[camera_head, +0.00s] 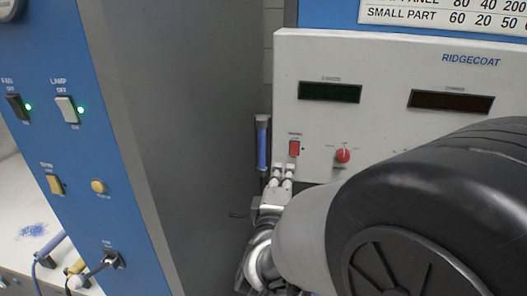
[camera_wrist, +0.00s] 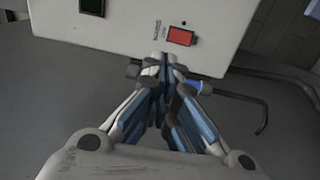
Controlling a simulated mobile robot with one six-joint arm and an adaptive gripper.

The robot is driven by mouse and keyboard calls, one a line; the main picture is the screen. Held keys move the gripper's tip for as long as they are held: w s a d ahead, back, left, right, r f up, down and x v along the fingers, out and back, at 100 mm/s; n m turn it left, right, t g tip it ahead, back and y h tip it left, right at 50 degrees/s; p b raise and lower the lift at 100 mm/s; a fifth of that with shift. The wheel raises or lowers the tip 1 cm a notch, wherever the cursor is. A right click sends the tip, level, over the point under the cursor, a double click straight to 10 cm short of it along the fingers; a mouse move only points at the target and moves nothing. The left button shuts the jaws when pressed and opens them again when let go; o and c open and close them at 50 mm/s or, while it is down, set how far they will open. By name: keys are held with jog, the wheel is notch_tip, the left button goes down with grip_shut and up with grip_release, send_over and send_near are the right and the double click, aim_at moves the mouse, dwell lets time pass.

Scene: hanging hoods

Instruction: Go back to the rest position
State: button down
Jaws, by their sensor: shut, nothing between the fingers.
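My gripper (camera_wrist: 163,85) is shut with nothing between its fingers. In the wrist view its fingertips are close below the lower edge of the white Ridgecoat control box (camera_wrist: 120,35), near a red rocker switch (camera_wrist: 180,36). I cannot tell whether they touch the box.
A blue panel (camera_head: 75,150) with fan and lamp switches, both with green lights, stands at the left. A grey wall (camera_head: 175,130) lies beside it. A blue tube (camera_head: 262,147) hangs left of the box. In the wrist view a dark bent rod (camera_wrist: 262,115) is right of the gripper.

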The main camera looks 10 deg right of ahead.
jog(key=s+a+f+m+g+y, duration=0.2)
jog(key=s+a+m+g+y, duration=0.2)
jog(key=s+m+g+y, duration=0.4)
jog(key=s+d+f+m+g, duration=0.1)
jog(key=s+d+m, duration=0.1)
jog(key=s, duration=0.5)
jog(key=s+d+f+m+g+h, duration=0.1)
jog(key=s+d+f+m+g, duration=0.1)
jog(key=s, duration=0.5)
jog(key=s+d+f+m+g+h, duration=0.1)
jog(key=s+d+m+g, duration=0.1)
jog(key=s, duration=0.4)
jog(key=shift+s+d+f, duration=0.25)
jog(key=shift+s+f, duration=0.05)
jog(key=shift+s, duration=0.1)
jog(key=shift+a, duration=0.15)
